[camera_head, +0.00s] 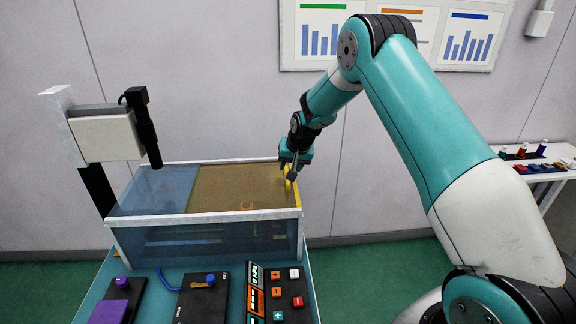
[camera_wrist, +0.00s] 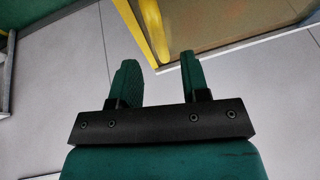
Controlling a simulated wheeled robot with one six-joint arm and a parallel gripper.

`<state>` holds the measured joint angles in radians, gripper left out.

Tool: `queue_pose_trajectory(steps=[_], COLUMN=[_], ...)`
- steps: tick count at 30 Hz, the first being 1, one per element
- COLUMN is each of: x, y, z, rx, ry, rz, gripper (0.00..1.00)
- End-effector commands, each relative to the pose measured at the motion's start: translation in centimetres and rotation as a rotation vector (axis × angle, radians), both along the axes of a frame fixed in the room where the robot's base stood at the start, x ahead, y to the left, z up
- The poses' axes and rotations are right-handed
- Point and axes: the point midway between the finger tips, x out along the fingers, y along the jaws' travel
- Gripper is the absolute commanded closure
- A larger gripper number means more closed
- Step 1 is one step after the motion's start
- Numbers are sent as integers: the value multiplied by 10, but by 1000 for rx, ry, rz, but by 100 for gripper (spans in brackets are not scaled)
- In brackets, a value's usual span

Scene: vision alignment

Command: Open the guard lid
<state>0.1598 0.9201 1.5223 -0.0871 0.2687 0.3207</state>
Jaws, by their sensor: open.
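The guard lid (camera_head: 235,188) is an amber see-through panel on top of a clear, pale-framed box (camera_head: 180,236). It lies flat and looks shut. A yellow edge with a yellow handle (camera_head: 288,185) is at its right end. My gripper (camera_head: 290,172) points down at this end, close to the handle. In the wrist view, my gripper (camera_wrist: 160,72) has its two green fingers apart, with nothing clamped. The yellow handle bar (camera_wrist: 153,28) reaches toward the gap between the fingertips. The amber lid panel (camera_wrist: 225,20) is to its right. I cannot tell whether a finger touches the handle.
A camera on a stand (camera_head: 105,135) rises at the box's left. A keypad with red and orange buttons (camera_head: 280,293) and dark modules (camera_head: 203,298) sit in front of the box. A side table (camera_head: 540,168) with small items is at the far right.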

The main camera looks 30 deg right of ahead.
Motion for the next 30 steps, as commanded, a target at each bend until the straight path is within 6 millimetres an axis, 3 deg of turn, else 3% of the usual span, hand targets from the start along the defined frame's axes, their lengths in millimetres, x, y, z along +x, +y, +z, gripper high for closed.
queue_pose_trajectory(steps=[9,19,24,30], x=[14,16,16,16], y=[1,1,1,1], z=[-31,-34,-34,-34], rx=[0,0,0,0], ry=[1,0,0,1], rz=[0,0,0,1], gripper=[58,58,97,100])
